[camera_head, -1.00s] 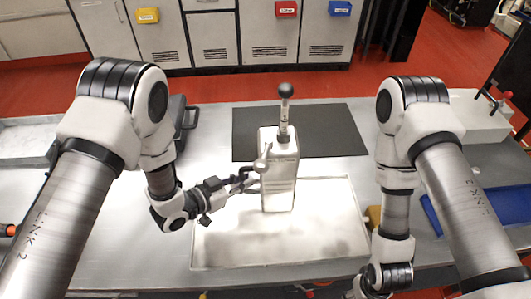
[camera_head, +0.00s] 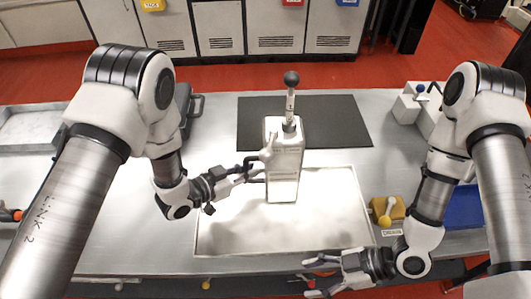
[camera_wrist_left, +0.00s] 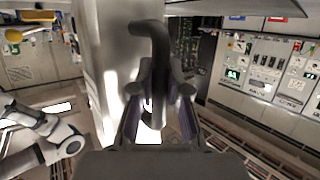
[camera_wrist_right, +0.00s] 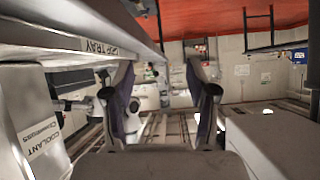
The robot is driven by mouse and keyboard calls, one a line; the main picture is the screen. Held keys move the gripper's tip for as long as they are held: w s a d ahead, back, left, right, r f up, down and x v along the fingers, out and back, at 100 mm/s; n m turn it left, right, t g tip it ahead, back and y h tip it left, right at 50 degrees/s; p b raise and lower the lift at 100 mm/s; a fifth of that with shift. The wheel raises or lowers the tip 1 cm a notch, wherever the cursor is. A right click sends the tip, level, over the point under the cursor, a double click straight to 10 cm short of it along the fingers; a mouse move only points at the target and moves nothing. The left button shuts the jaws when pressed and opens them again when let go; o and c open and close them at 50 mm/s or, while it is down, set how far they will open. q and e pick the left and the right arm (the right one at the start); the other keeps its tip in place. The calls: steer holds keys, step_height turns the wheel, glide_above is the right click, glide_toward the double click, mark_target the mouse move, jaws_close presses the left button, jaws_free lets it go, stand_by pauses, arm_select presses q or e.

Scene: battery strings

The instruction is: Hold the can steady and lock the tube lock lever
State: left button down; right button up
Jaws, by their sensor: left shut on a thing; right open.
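The tall white can (camera_head: 285,165) stands upright on the pale tray, with a rod and dark ball knob (camera_head: 291,79) rising from its top. On its left side are a dark bent tube (camera_head: 250,161) and a small pale knob (camera_head: 267,154); I cannot tell which part is the tube lock lever. My left gripper (camera_head: 249,175) is shut at the can's left side. In the left wrist view a dark bent piece (camera_wrist_left: 157,55) rises between its fingers, beside the can's pale wall (camera_wrist_left: 107,50). My right gripper (camera_head: 314,277) is open and empty near the tray's front edge, right of the can.
The pale tray (camera_head: 230,235) lies at the table's front, with a dark mat (camera_head: 345,125) behind it. A yellow item (camera_head: 388,209) and a blue bin (camera_head: 463,208) are at the right. A white container labelled coolant (camera_wrist_right: 30,130) shows in the right wrist view.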

steer(key=w+r+n+t+y, duration=0.3)
steer(key=w+r+n, duration=0.2)
steer(key=w+r, duration=0.55)
steer(key=n+y, duration=0.3)
steer(key=n, duration=0.3)
glide_toward(266, 154)
steer(key=shift+m, duration=0.3)
steer(key=a, duration=0.3)
steer(key=w+a+f, duration=0.1)
steer(key=a, duration=0.2)
steer(key=w+a, duration=0.1)
steer(key=a, duration=0.3)
steer(key=shift+w+f, duration=0.25)
steer(key=shift+f, duration=0.1)
steer(key=shift+d, duration=0.1)
jaws_close()
